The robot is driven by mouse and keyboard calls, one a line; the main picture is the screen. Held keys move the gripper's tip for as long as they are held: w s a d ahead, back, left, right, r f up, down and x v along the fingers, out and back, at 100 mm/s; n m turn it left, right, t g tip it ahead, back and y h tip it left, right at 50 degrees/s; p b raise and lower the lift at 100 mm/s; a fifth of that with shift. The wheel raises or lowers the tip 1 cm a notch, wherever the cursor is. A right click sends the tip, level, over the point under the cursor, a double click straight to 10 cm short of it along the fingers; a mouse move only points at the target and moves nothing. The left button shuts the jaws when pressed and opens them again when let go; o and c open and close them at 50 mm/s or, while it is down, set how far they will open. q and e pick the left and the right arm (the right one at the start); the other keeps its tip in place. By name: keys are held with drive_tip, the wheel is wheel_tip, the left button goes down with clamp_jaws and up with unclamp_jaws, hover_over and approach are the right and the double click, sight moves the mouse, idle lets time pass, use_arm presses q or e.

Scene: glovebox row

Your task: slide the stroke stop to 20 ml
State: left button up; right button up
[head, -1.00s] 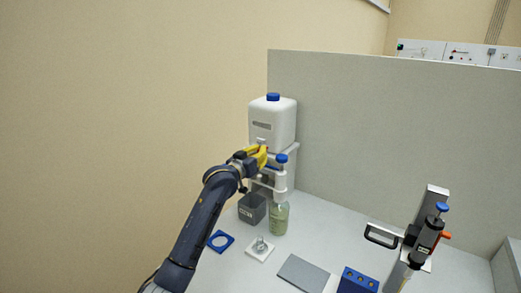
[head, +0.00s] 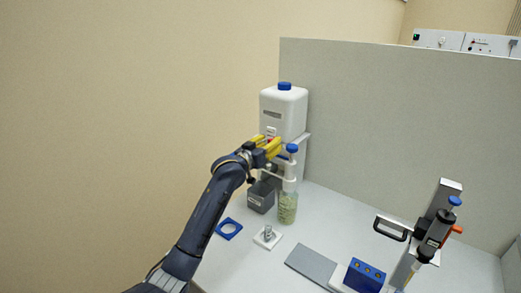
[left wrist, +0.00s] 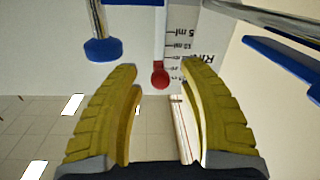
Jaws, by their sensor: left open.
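The dispenser (head: 290,170) is a white body with a blue cap, standing on a glass bottle (head: 287,208) of pale green content. My left gripper (head: 270,143) is open, its yellow fingers beside the dispenser's upper part. In the left wrist view, the left gripper (left wrist: 159,72) has the round red stroke stop (left wrist: 160,76) between its fingertips, with clear gaps on both sides. A white scale (left wrist: 180,45) marked 5 ml and up runs beside the stop's slot. The stop's exact reading cannot be told. My right gripper is not in view.
A white canister (head: 284,112) stands behind the dispenser, against a grey partition (head: 400,120). A handled stand (head: 437,215) is at right.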

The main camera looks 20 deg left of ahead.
use_arm(q)
drive_tip(key=v, duration=1.1)
